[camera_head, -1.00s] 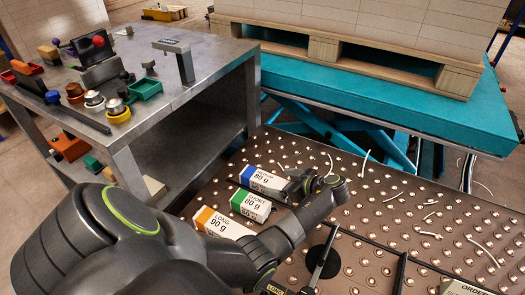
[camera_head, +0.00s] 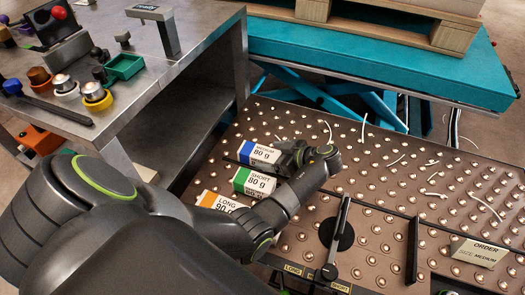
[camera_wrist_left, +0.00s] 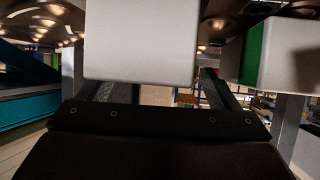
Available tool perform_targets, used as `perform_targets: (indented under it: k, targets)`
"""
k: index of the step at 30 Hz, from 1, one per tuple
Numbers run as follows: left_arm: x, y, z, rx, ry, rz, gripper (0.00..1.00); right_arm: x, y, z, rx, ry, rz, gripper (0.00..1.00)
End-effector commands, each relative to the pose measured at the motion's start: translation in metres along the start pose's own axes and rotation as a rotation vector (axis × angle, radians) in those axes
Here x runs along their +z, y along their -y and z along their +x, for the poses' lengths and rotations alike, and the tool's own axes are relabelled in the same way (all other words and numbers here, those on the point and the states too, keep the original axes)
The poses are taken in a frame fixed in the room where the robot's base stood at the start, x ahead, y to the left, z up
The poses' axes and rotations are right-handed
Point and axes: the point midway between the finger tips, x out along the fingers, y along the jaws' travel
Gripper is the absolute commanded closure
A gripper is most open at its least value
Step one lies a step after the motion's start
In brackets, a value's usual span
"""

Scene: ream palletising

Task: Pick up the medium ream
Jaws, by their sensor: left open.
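The medium ream (camera_head: 260,154), white with a blue band and marked 80 g, lies on the brown ball-studded table. My left gripper (camera_head: 285,158) is at its right end, low over the table, with its jaws open. In the left wrist view a plain white ream face (camera_wrist_left: 140,45) fills the space ahead between the jaws; contact cannot be told. The short ream (camera_head: 254,183) with a green band lies just in front of the medium one. The long ream (camera_head: 217,203) with an orange band is nearer still, partly hidden by my left arm. My right gripper is not in view.
An order card (camera_head: 481,252) reading size medium stands at the right. A black pivoting bar (camera_head: 342,225) and dark rails divide the table's front. A steel bench (camera_head: 170,85) with coloured parts is at left, a teal lift table (camera_head: 380,65) with a pallet behind.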

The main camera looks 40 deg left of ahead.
Motion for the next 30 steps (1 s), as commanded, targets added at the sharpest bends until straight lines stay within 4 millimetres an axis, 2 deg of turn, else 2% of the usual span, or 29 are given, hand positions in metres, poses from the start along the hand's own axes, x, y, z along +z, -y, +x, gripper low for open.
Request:
perform_targets:
  k: [5,20,30]
  targets:
    - [0.0001,0.0001,-0.0001,0.0,0.0,0.0,0.16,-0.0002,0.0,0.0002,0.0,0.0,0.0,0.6]
    - [0.0001,0.0001,0.0,0.0,0.001,0.0,0.81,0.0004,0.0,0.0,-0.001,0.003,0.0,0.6]
    - [-0.0016,-0.0003,-0.0008,0.0,0.0,-0.001,0.82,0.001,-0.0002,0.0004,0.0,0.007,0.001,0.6]
